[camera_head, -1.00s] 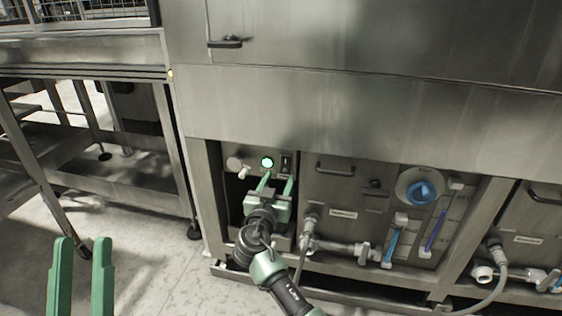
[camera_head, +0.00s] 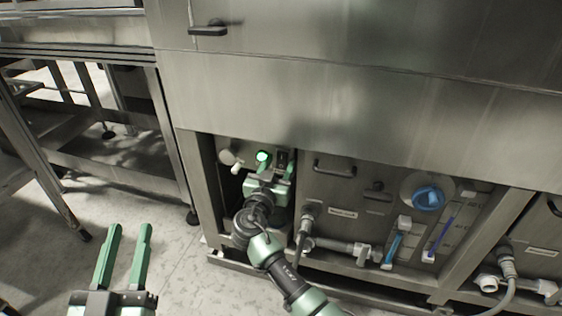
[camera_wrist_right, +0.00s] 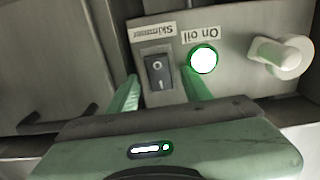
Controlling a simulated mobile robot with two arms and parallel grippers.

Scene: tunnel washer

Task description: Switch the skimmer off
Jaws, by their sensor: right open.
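The skimmer switch is a black rocker (camera_wrist_right: 158,72) on a small steel panel, under an upside-down "Skimmer" label (camera_wrist_right: 153,32) in the right wrist view. It also shows in the head view (camera_head: 283,156). A green lamp (camera_wrist_right: 203,59) beside it is lit, labelled "On oil". My right gripper (camera_wrist_right: 160,78) is open, its two green fingers on either side of the rocker in this view; whether it touches the panel cannot be told. In the head view my right gripper (camera_head: 277,169) is just in front of the panel. My left gripper (camera_head: 130,229) is open and empty over the floor.
A pale knob (camera_wrist_right: 285,57) sticks out of the panel beside the lamp. Right of the panel are a handled steel box (camera_head: 340,190), a blue dial (camera_head: 428,198), pipes and a hose. A steel frame stands at left, with free floor (camera_head: 170,240) before it.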

